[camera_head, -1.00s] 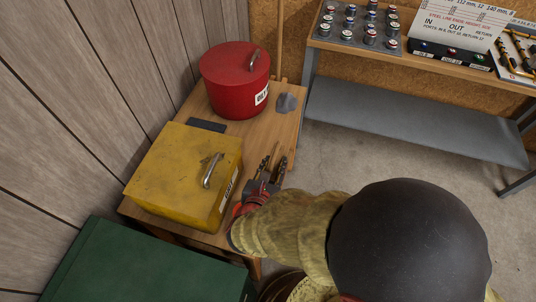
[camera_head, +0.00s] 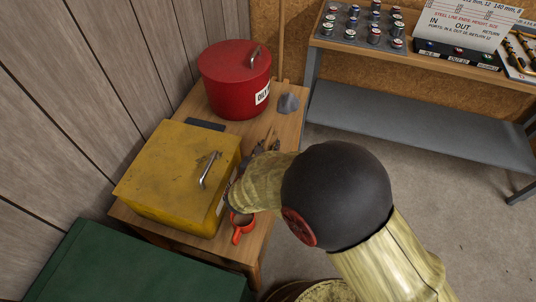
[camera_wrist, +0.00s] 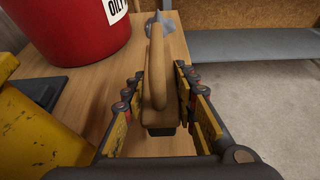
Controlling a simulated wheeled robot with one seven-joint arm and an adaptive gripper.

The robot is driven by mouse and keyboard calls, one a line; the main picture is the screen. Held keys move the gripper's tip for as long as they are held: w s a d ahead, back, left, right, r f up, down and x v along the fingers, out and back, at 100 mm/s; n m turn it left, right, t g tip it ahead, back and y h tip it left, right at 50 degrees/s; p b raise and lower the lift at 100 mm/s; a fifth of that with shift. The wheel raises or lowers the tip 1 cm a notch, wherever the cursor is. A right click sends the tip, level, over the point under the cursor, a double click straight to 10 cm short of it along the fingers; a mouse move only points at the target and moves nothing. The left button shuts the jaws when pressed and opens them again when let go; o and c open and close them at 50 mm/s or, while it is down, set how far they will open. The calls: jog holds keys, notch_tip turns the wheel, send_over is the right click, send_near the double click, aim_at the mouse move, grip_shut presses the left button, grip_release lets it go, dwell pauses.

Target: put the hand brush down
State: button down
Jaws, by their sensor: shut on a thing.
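The hand brush (camera_wrist: 157,75) shows in the wrist view as a tan wooden handle with a dark underside, pointing away from me. My gripper (camera_wrist: 158,105) has a finger on each side of it and is shut on it. In the head view my gripper (camera_head: 262,149) is over the right side of the wooden table (camera_head: 286,128), between the yellow box and the table's right edge. A bit of the brush (camera_head: 270,136) shows beyond the fingers. I cannot tell whether the brush touches the table top.
A yellow box (camera_head: 165,165) and a red drum can (camera_head: 228,85) stand left of and behind my gripper. A grey rag (camera_head: 289,103) lies at the far right corner. A green cabinet (camera_head: 140,270) is at front left.

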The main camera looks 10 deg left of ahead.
jog(key=shift+w+f, duration=0.25)
jog(key=shift+f, duration=0.1)
notch_tip(320, 180, down, 3)
jog(key=b, duration=0.2)
jog(key=shift+w+a+f+b, duration=0.1)
jog(key=shift+w+f+b, duration=0.1)
jog(key=shift+b, duration=0.1)
jog(key=shift+s+r, duration=0.1)
jog(key=c, duration=1.4)
grip_release()
